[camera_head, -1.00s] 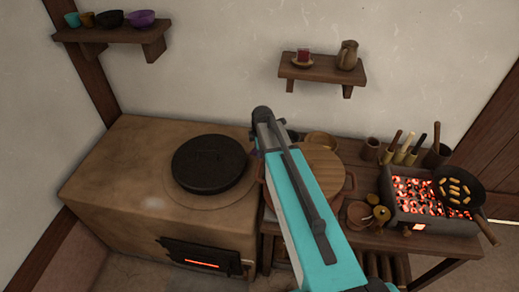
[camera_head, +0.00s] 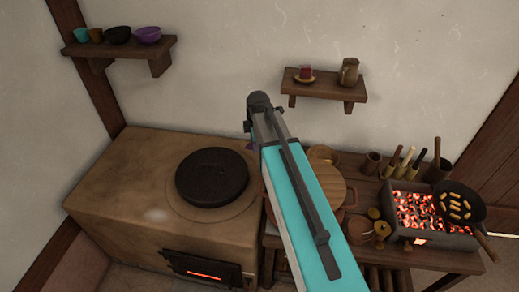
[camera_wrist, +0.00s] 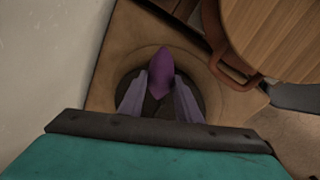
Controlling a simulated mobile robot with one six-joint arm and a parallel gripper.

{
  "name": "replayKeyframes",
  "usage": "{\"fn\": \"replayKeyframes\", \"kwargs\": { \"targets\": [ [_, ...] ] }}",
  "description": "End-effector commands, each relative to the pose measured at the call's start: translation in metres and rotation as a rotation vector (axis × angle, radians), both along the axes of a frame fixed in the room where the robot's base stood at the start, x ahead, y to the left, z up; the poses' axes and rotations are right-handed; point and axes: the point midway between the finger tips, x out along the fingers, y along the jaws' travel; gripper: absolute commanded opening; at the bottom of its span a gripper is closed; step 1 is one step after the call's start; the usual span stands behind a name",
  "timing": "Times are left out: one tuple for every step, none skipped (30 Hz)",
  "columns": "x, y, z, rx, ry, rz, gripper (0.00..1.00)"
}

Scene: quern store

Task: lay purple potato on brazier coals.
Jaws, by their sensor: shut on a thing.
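The purple potato (camera_wrist: 158,67) shows in the wrist view, held between the two fingers of my gripper (camera_wrist: 160,90). My gripper is shut on it, above the clay stove with its dark round lid. In the head view my own arm covers most of the gripper; only a small purple bit shows left of the arm's far end. The brazier (camera_head: 432,236) stands on the wooden table at the right, with glowing coals (camera_head: 413,208) in it. A black pan (camera_head: 459,203) with several pale pieces covers the right part of the coals.
The clay stove (camera_head: 110,190) with a black lid (camera_head: 211,177) is at the left. A lidded pot (camera_head: 330,184), small jars (camera_head: 381,229) and utensil holders (camera_head: 372,162) crowd the table (camera_head: 455,261). Wall shelves (camera_head: 325,89) hold cups, bowls and a jug.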

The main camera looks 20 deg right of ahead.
Motion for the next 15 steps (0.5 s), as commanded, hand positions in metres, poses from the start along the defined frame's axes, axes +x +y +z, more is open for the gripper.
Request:
{"fn": "replayKeyframes", "kwargs": {
  "targets": [
    [-0.007,0.012,-0.003,0.001,0.003,0.002,0.08],
    [-0.009,0.017,-0.005,0.001,0.004,-0.003,0.08],
    [-0.013,0.024,-0.008,0.001,0.005,-0.012,0.08],
    [-0.016,0.029,-0.01,0.0,0.006,-0.024,0.08],
    [-0.02,0.033,-0.012,0.001,0.008,-0.038,0.08],
    [-0.023,0.038,-0.014,0.001,0.009,-0.057,0.08],
    [-0.026,0.041,-0.016,0.002,0.011,-0.074,0.08],
    [-0.029,0.044,-0.018,0.002,0.012,-0.091,0.08],
    [-0.034,0.048,-0.02,0.003,0.014,-0.116,0.08],
    [-0.037,0.051,-0.021,0.003,0.015,-0.138,0.08],
    [-0.04,0.053,-0.023,0.004,0.017,-0.161,0.08],
    [-0.045,0.056,-0.025,0.006,0.019,-0.194,0.08],
    [-0.048,0.058,-0.026,0.006,0.021,-0.221,0.08],
    [-0.052,0.06,-0.028,0.006,0.022,-0.248,0.08],
    [-0.056,0.062,-0.029,0.008,0.025,-0.286,0.08]
  ]
}}
